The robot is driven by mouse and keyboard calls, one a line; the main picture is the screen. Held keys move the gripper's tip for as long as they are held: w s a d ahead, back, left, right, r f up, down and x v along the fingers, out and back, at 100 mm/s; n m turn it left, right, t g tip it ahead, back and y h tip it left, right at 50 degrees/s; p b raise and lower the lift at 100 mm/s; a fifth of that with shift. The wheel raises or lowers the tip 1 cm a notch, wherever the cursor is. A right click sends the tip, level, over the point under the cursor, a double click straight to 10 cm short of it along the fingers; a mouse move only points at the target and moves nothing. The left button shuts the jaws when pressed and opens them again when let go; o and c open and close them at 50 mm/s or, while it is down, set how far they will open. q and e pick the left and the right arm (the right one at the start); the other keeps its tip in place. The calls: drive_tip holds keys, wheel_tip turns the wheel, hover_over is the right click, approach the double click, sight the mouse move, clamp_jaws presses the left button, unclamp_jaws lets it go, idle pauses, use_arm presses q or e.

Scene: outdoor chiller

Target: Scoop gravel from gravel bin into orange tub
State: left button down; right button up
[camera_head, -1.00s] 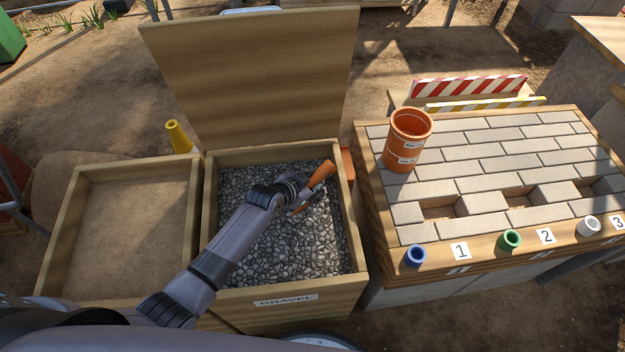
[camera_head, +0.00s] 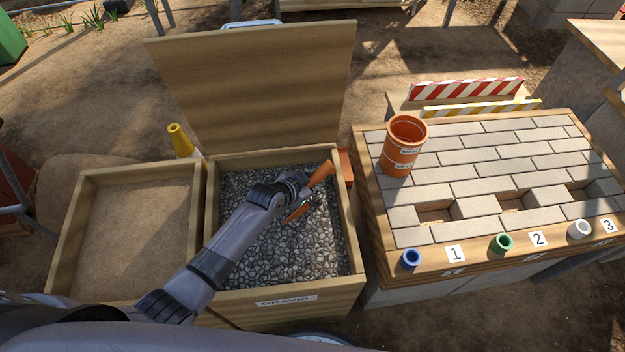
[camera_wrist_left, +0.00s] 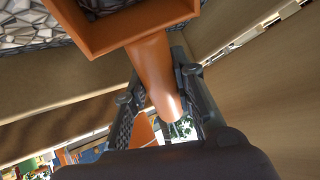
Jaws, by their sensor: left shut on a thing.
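The gravel bin (camera_head: 352,238) is a wooden box with its lid standing open, filled with grey gravel (camera_head: 300,252). My left gripper (camera_head: 300,192) is over the gravel, toward the bin's back right. It is shut on the handle of an orange scoop (camera_head: 319,176). In the left wrist view the scoop (camera_wrist_left: 152,62) is held between both fingers (camera_wrist_left: 160,98), its square rim near the gravel. I cannot tell what the scoop holds. The orange tub (camera_head: 403,148) stands upright on the paved table, right of the bin. My right gripper is not in view.
A second wooden bin (camera_head: 68,235) with sand-coloured contents stands at left. The raised lid (camera_head: 255,85) blocks the back of the gravel bin. The paved table (camera_head: 500,150) has open slots and blue, green and white cups along its front edge.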

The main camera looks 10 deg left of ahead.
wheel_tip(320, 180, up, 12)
drive_tip(key=p, duration=1.1)
idle(0.4)
